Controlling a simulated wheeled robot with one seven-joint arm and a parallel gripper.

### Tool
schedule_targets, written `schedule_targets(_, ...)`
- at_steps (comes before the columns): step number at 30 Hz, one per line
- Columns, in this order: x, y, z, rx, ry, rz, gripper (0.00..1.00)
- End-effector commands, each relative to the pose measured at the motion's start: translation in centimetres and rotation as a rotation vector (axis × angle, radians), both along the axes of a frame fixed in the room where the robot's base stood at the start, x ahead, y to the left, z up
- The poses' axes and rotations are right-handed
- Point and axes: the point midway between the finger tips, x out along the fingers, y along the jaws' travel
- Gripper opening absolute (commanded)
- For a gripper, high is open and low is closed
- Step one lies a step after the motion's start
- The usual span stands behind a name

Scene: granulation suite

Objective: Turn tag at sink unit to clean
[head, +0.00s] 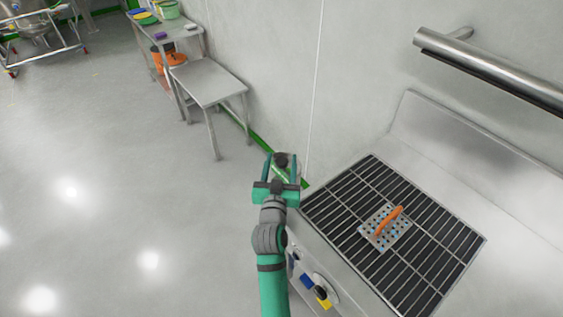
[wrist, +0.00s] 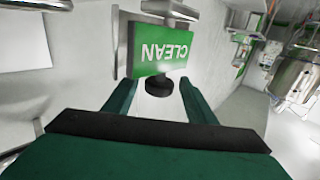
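The tag is a green plate reading CLEAN (wrist: 160,50), upside down in the wrist view, with a black round knob (wrist: 158,86) at its near edge. In the head view the tag (head: 279,174) shows partly between my gripper's fingers, at the far left corner of the sink unit (head: 470,165). My gripper (head: 281,162) is open around the knob. In the wrist view its two green fingers (wrist: 157,92) stand on either side of the knob with a gap on both sides. I cannot tell whether either finger touches the tag.
A dark grate (head: 340,200) covers the sink top, with a perforated plate and orange handle (head: 395,220) on it. A steel rail (head: 490,70) is on the wall above. Steel tables (head: 208,82) stand along the wall. Open floor (head: 90,160) lies to the left.

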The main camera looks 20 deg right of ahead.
Motion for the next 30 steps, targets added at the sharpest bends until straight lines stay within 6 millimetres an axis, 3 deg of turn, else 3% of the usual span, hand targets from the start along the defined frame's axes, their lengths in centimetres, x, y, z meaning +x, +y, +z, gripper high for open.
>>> schedule_targets(13, -1.0, 0.4, 0.0, 0.0, 0.0, -0.001, 0.51)
schedule_targets(24, -6.9, 3.1, -0.1, -0.001, 0.002, 0.0, 0.51)
schedule_targets(30, -9.1, 4.0, -0.1, -0.001, 0.001, -0.001, 0.51)
